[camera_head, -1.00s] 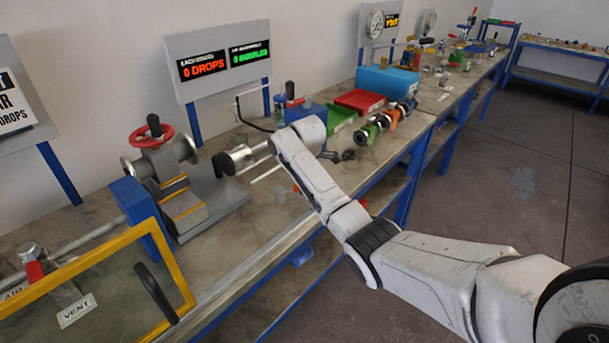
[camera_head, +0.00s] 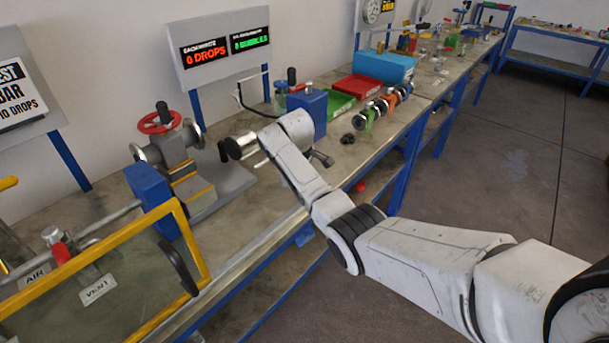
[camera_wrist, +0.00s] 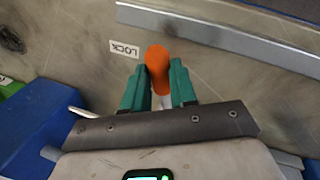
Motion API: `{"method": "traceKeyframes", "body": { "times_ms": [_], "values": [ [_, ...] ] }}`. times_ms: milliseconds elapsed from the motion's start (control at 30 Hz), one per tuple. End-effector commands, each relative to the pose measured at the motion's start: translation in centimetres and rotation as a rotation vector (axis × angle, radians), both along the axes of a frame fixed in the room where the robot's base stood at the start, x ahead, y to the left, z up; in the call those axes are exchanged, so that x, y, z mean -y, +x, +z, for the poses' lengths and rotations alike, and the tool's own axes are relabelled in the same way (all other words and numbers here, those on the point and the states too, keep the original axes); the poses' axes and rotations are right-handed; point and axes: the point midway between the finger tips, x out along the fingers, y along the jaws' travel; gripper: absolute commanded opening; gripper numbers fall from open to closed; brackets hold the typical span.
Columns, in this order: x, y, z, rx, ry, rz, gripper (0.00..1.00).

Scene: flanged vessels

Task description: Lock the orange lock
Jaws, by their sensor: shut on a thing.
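The orange lock handle (camera_wrist: 158,62) is a rounded orange knob on a pale stem, in the upper middle of the wrist view. A "LOCK" label (camera_wrist: 125,49) lies on the bench top to its left. My gripper (camera_wrist: 157,76) has two teal fingers, one on each side of the handle, and is shut on it. The lower part of the stem is hidden between the fingers. In the head view my forearm covers the gripper and the lock.
A grey metal rail (camera_wrist: 220,38) crosses beyond the handle. A blue block (camera_wrist: 38,135) stands at left. The floor at right is clear.

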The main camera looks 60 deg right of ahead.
Motion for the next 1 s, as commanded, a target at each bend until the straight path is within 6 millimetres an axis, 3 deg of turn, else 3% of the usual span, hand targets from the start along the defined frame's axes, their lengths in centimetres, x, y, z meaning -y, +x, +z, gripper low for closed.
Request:
{"method": "traceKeyframes", "body": {
  "times_ms": [467, 500, 767, 1000],
  "values": [
    [-0.07, 0.01, 0.0, -0.001, 0.002, -0.019, 0.0],
    [-0.08, 0.01, 0.0, -0.001, 0.002, -0.019, 0.29],
    [-0.04, 0.01, 0.0, 0.0, 0.001, -0.016, 0.52],
    [-0.04, 0.03, 0.1, 0.0, 0.0, -0.013, 0.52]
  ]
}}
